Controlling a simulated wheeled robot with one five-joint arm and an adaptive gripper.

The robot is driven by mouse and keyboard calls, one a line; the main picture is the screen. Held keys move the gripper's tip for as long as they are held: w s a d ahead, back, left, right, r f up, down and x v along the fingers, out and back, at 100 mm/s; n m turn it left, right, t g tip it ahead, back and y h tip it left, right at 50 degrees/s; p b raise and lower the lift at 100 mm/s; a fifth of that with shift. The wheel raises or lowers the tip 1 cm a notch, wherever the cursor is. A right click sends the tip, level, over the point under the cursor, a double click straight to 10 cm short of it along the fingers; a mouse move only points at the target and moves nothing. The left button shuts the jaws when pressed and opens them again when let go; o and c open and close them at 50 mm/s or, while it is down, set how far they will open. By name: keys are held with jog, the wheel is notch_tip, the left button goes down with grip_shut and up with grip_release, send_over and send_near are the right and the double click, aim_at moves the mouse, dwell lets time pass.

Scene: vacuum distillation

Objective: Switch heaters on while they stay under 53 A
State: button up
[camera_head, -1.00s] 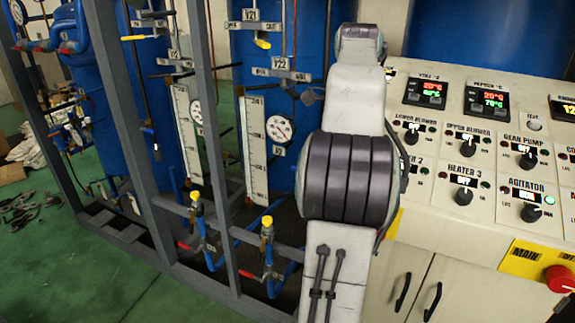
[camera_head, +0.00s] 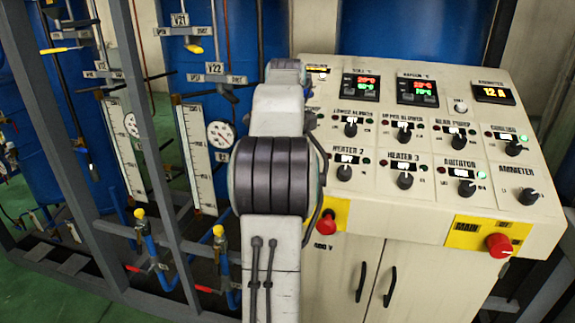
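A cream control panel (camera_head: 420,209) stands right of my arm. Its heater 2 knob (camera_head: 344,173) and heater 3 knob (camera_head: 405,181) sit in the lower row, each under a small dark label too blurred to read surely. No heater 1 knob is visible; my arm covers the panel's left part. The ammeter display (camera_head: 494,95) at top right reads about 12 A in yellow. The ammeter knob (camera_head: 528,196) is at the lower right. The agitator knob (camera_head: 467,188) has a lit green lamp (camera_head: 481,174). My gripper is not visible; only my arm links show.
Upper knobs include the lower blower (camera_head: 350,127) and gear pump (camera_head: 458,138). Red knobs on yellow plates sit at the main switch (camera_head: 498,245) and the panel's lower left (camera_head: 327,222). Grey frame posts (camera_head: 150,120), blue tanks (camera_head: 395,28) and valves (camera_head: 218,231) stand close by.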

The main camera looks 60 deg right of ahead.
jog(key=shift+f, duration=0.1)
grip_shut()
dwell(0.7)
